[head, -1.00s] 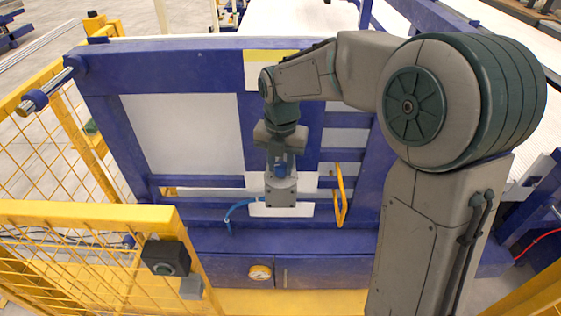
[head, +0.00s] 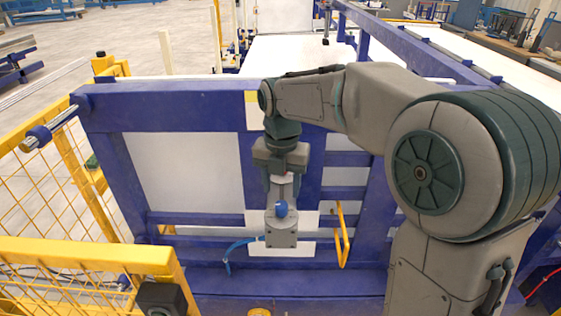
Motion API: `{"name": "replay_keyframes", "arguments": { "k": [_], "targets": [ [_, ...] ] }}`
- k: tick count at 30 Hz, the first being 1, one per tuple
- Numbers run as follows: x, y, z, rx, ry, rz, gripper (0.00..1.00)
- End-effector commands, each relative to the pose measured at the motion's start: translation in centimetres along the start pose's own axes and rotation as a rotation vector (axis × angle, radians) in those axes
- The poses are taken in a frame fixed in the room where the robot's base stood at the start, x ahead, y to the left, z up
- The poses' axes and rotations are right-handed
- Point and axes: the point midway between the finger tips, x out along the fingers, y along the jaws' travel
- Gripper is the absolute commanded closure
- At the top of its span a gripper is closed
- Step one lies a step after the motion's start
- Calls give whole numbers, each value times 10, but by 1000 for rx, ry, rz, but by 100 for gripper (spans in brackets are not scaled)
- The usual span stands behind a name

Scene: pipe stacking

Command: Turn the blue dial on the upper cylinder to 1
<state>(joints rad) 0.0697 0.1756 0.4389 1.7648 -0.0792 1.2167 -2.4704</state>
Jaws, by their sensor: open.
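A grey part of the cylinder shows between the fingers. The fingers look clear of the dial, though the exact gap in depth cannot be told.
A blue hose (head: 228,258) curves left of the block. White panels (head: 183,170) lie behind.

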Motion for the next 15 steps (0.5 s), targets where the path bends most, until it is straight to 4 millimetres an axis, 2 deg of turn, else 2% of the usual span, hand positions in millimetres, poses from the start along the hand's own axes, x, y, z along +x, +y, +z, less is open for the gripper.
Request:
{"name": "replay_keyframes", "arguments": {
  "k": [3, 7, 12, 15],
  "targets": [
    [-29, 1, 1, 0, -6, 3, 50],
    [-55, 1, 1, -1, -5, 2, 50],
    [-75, 1, 0, -2, -3, 2, 50],
    [-80, 1, 0, -2, -2, 0, 50]
  ]
}}
